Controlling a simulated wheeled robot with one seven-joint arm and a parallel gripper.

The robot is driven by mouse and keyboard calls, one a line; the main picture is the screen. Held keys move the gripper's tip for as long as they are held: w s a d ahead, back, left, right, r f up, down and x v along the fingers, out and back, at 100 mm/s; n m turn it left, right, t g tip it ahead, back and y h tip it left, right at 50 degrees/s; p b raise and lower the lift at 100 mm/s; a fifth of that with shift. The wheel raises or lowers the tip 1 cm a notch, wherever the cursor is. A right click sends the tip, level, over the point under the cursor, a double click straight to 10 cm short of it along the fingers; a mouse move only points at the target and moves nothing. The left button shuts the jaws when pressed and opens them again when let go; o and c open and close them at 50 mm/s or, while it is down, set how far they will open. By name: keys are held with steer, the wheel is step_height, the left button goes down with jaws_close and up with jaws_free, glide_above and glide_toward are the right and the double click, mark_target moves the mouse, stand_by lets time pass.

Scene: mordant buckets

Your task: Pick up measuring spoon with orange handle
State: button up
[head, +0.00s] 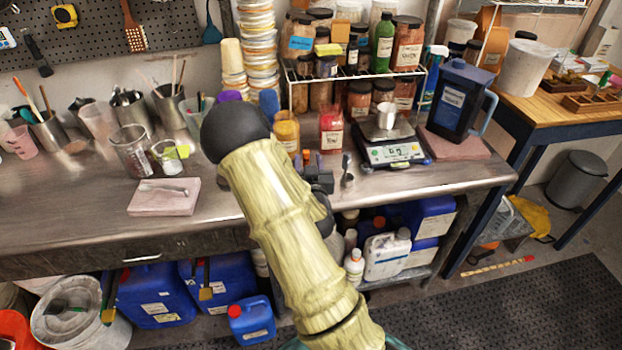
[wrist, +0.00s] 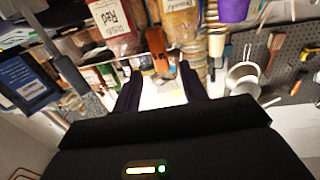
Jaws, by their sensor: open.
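A small orange piece, likely the orange handle of the measuring spoon (wrist: 158,42), shows in the wrist view just beyond and between my fingertips. Its lower end looks darker, and its bowl is not clear. In the head view a bit of orange (head: 306,156) shows just past my gripper (head: 316,178), in front of the jars; my arm and gripper hide most of that spot. In the wrist view my gripper (wrist: 160,82) is open, with dark fingers on either side of a bright gap and nothing held between them.

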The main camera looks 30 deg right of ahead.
mark_target(306, 155)
steer(key=p+x, duration=0.1)
steer(key=x, duration=0.3)
steer(key=shift+w+a+r, duration=0.1)
steer(key=shift+w, duration=0.05)
jaws_close()
